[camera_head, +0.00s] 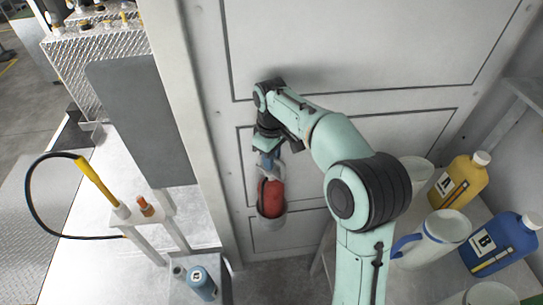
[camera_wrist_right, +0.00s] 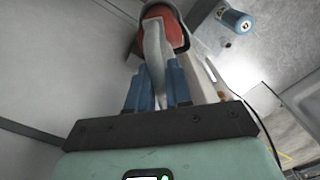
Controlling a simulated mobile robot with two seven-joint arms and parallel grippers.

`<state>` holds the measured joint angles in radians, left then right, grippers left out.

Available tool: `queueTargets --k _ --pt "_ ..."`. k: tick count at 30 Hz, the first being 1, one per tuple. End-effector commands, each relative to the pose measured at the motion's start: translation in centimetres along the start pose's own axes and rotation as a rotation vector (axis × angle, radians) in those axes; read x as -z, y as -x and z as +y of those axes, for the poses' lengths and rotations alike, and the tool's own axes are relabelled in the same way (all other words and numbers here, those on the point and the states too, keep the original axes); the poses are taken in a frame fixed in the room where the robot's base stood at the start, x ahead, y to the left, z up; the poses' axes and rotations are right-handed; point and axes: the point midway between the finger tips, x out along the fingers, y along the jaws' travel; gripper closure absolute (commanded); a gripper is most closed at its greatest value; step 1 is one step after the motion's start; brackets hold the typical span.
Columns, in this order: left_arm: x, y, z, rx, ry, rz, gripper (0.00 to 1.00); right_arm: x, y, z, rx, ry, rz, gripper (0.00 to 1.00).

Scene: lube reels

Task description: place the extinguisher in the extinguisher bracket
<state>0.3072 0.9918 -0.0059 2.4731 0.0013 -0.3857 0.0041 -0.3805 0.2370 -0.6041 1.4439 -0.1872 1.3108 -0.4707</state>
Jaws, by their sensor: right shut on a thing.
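The red extinguisher (camera_head: 270,192) hangs upright below my right gripper (camera_head: 268,162), in front of the pale panel wall. Its lower part is inside the light grey cup-like extinguisher bracket (camera_head: 271,217) on that wall; I cannot tell whether it rests on the bottom. In the right wrist view the blue fingers of my right gripper (camera_wrist_right: 157,80) are shut on the extinguisher's grey handle (camera_wrist_right: 155,45). The red body (camera_wrist_right: 168,28) shows beyond the handle, with a pale rim around its far side. My left gripper is not in view.
At right, a shelf holds a yellow bottle A (camera_head: 459,182), a blue bottle B (camera_head: 500,243) and a white jug (camera_head: 430,238). A smaller blue bottle (camera_head: 201,283) stands at lower left, near a yellow-handled hose (camera_head: 97,183). A grey panel (camera_head: 145,120) stands left of the wall.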

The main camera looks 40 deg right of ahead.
Motion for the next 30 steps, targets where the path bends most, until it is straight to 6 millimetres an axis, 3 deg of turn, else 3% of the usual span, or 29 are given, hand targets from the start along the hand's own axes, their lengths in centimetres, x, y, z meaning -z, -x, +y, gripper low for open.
queueTargets --k 4,5,6,7,19,30 --pt "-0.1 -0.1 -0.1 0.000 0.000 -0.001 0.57 0.0 -0.2 0.0 -0.001 -0.001 0.004 1.00" --pt "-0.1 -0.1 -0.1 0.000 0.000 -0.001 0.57 0.0 -0.3 0.0 0.000 -0.001 -0.001 0.74" --pt "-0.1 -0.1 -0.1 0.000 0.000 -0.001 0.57 0.0 -0.3 0.0 0.000 -0.001 -0.001 0.61" --pt "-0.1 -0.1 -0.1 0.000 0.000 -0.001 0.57 0.0 -0.3 0.0 0.000 -0.001 -0.001 0.55" --pt "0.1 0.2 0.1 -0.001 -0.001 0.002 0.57 0.1 0.6 0.0 0.000 0.000 0.002 0.55" --pt "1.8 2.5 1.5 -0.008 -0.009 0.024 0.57 0.2 8.3 0.1 -0.002 -0.001 0.005 0.55"
